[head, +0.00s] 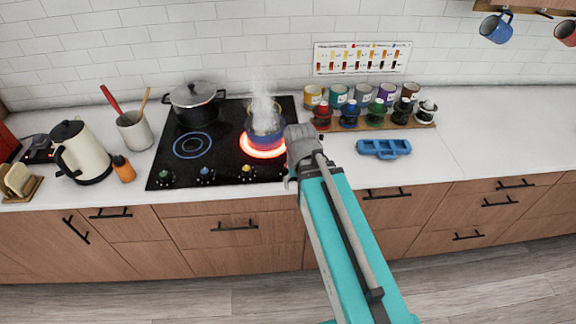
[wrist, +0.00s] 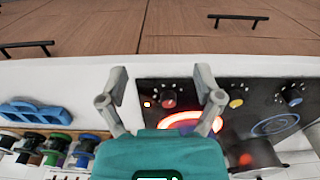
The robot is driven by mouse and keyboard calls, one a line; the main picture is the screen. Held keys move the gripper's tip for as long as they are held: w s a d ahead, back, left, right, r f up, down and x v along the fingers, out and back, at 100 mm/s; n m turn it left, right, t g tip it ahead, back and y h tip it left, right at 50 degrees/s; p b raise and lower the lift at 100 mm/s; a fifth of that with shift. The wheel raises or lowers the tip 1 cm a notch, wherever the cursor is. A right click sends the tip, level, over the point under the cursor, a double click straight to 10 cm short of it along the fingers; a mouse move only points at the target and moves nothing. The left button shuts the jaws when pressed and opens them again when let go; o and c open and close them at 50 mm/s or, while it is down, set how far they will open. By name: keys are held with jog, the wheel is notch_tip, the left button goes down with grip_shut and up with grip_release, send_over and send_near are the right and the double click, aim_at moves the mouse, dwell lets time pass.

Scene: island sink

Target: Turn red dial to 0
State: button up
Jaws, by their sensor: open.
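The red dial (wrist: 168,99) sits on the black cooktop's edge in the wrist view, which shows the scene upside down. It appears between my two fingers, and I see no finger touching it. A small orange light glows beside it. My gripper (wrist: 162,78) is open and empty. In the head view my gripper (head: 290,180) is at the cooktop's front right corner, and my arm hides the red dial there. I cannot read the dial's setting.
A burner (head: 263,147) glows red under a steaming blue pot (head: 266,128). Green (head: 166,178), blue (head: 205,174) and yellow (head: 246,172) dials line the cooktop's front. A black pot (head: 194,107) stands behind. A blue tray (head: 384,148) and a bottle rack lie to the right.

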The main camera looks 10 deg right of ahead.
jog(key=w+r+m+p, duration=0.4)
jog(key=w+m, duration=1.2)
jog(key=m, duration=0.6)
jog(key=shift+d+r, duration=0.15)
jog(key=shift+d, duration=0.15)
jog(key=shift+w, duration=0.1)
notch_tip(320, 180, down, 14)
jog(key=b, duration=1.3)
jog(key=shift+r+b, duration=0.1)
jog(key=shift+b, duration=0.25)
jog(key=shift+c, duration=0.3)
jog(key=c, duration=1.1)
